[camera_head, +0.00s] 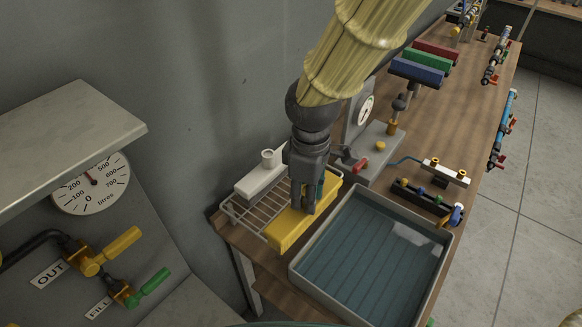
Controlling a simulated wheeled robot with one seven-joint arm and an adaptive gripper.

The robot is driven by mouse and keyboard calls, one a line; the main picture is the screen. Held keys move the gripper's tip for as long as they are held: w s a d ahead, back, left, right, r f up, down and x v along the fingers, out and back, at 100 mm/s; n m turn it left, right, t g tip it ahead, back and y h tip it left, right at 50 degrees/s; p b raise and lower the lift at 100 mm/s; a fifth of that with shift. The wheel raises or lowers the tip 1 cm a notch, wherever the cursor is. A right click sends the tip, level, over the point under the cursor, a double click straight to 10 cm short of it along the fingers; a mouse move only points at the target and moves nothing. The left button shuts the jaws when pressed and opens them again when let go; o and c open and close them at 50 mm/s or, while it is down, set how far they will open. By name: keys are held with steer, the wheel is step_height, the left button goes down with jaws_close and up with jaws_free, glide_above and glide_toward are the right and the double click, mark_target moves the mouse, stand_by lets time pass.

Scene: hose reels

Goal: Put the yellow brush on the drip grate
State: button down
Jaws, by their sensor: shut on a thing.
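The yellow brush (286,231) is a long yellow block, lying lengthwise over the drip grate (240,216), a wire rack at the near left corner of the bench. My gripper (302,207) points down and is shut on the yellow brush near its middle. The fingers and wrist hide part of the brush. I cannot tell whether the brush rests on the wires or is held just above them. The left part of the grate shows bare wires.
A grey tray of blue water (297,271) stands right of the grate. A white box with a round cap (262,175) is behind the grate. A gauge stand (379,147) and a valve manifold (424,196) stand farther back. The wall is close on the left.

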steer(key=shift+w+a+f+p, duration=0.5)
steer(key=shift+w+f+p, duration=0.4)
steer(key=shift+w, duration=0.95)
steer(key=shift+w+a+f+p, duration=0.6)
steer(key=shift+w+p, duration=0.35)
steer(key=shift+w, duration=0.85)
steer(key=shift+w+a+f+p, duration=0.45)
steer(key=shift+w+f+p, duration=0.45)
steer(key=shift+w, duration=0.95)
steer(key=c, duration=1.1)
jaws_free()
steer(key=shift+r, duration=0.1)
step_height(320, 180, up, 12)
steer(key=b, duration=0.3)
steer(key=shift+w, duration=0.1)
